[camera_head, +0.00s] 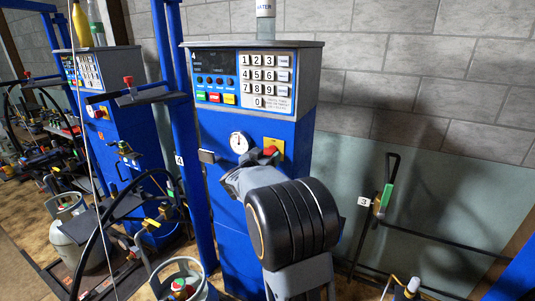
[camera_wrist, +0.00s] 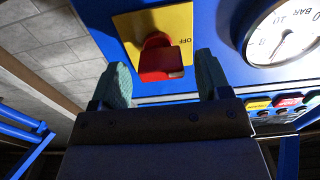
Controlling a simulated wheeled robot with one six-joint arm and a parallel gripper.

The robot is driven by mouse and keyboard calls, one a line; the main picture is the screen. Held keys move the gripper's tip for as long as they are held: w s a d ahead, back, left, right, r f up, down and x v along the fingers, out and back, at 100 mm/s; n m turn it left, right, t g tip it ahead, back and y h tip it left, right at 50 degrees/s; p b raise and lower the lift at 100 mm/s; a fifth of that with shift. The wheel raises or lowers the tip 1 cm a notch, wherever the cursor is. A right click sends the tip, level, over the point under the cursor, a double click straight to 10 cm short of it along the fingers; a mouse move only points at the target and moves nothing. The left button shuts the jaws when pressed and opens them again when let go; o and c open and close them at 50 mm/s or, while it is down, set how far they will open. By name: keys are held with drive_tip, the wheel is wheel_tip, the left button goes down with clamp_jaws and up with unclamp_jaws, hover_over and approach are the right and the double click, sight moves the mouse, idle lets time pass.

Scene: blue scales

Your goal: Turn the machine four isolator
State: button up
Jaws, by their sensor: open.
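The machine four isolator is a red knob (camera_head: 270,151) on a yellow plate (camera_head: 275,146) on the front of the blue machine (camera_head: 226,198), whose display carries a 4. In the wrist view the red knob (camera_wrist: 160,58) stands out from its yellow plate (camera_wrist: 162,22), marked OFF. My gripper (camera_wrist: 163,72) is open, with one greenish finger on each side of the knob and a visible gap on both sides. In the head view my wrist hides part of the machine's front below the knob.
A round gauge (camera_head: 239,143) sits left of the knob; it also shows in the wrist view (camera_wrist: 283,32). A keypad (camera_head: 265,78) is above. A second blue machine (camera_head: 112,118) and gas cylinders (camera_head: 68,222) stand left. A green-handled lever (camera_head: 387,195) is at right.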

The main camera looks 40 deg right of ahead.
drive_tip(key=shift+x, duration=0.85)
drive_tip(key=shift+c, duration=0.3)
